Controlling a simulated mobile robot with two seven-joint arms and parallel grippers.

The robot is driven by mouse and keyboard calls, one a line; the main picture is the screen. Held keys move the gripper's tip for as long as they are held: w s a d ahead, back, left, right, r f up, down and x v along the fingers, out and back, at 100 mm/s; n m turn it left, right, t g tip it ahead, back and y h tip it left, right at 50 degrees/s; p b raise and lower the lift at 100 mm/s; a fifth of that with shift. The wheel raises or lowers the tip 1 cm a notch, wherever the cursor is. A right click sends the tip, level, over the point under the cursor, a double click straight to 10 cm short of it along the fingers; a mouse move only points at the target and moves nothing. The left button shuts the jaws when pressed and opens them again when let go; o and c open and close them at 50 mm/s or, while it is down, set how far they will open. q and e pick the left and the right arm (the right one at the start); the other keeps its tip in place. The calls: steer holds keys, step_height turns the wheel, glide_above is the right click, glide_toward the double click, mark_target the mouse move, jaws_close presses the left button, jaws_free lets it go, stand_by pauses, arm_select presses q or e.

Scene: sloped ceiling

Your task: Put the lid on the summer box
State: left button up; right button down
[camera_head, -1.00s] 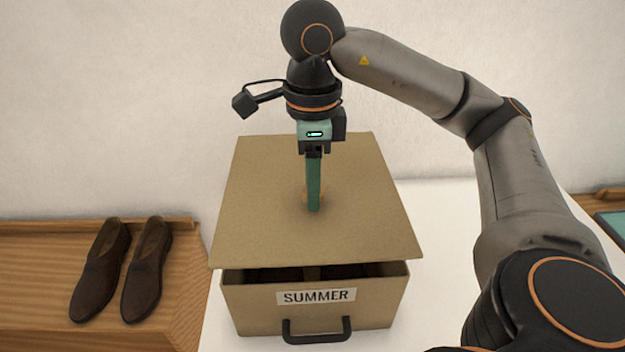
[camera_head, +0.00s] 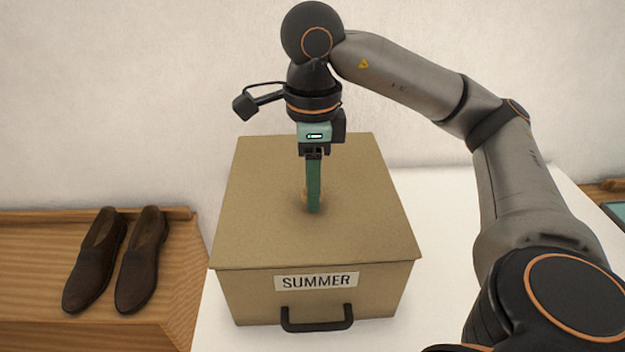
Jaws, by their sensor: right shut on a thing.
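The tan summer box (camera_head: 245,298) stands on a white surface, with a "SUMMER" label and a dark handle on its front. The flat tan lid (camera_head: 260,225) lies over the box top, and no gap shows along the front edge. The far edges of the box are hidden under the lid. My right gripper (camera_head: 313,208) points straight down at the lid's middle and is shut on the lid's small knob, which is mostly hidden behind the green fingers. My left gripper is not in view.
A pair of brown shoes (camera_head: 95,262) sits on a wooden bench (camera_head: 30,260) to the left. A white wall is behind the box. The white surface (camera_head: 440,215) is clear right of the box. A teal-topped item (camera_head: 615,212) is cut off at the right edge.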

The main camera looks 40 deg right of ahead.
steer(key=shift+c, duration=1.9)
jaws_free()
step_height(320, 180, up, 12)
steer(key=p, duration=0.5)
steer(key=shift+r, duration=0.25)
steer(key=shift+s+a, duration=0.1)
steer(key=shift+s, duration=0.05)
